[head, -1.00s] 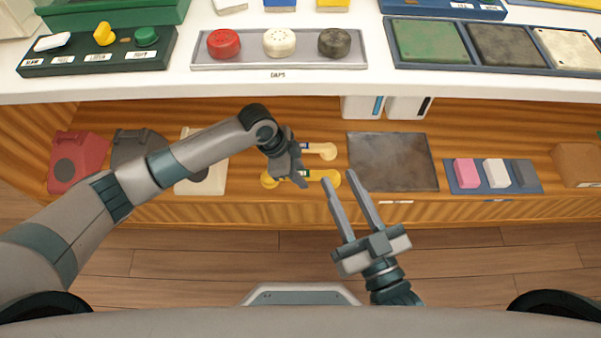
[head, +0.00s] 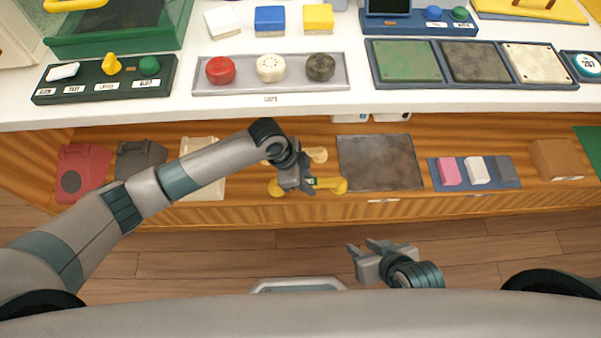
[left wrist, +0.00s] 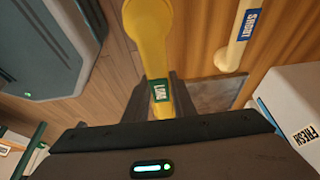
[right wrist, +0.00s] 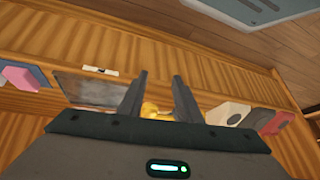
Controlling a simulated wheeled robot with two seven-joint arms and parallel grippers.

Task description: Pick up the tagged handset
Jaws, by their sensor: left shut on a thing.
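My left gripper (head: 308,187) is shut on the yellow handset (head: 338,185), around its middle. The handset has a green tag with white lettering, seen between the fingers in the left wrist view (left wrist: 160,90). It appears raised a little above the lower shelf. A cream handset (head: 318,154) lies behind it, partly hidden by my left gripper. Its blue tag shows in the left wrist view (left wrist: 248,24). My right gripper (head: 364,246) is open and empty, in front of the shelf over the floor. Its fingers are apart in the right wrist view (right wrist: 160,85).
The lower shelf holds a dark square plate (head: 380,163), a blue tray (head: 480,186) of coloured blocks, a brown box (head: 560,160), and red (head: 80,170) and dark (head: 139,160) phone bodies. The white counter (head: 300,112) overhangs behind. The floor in front is clear.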

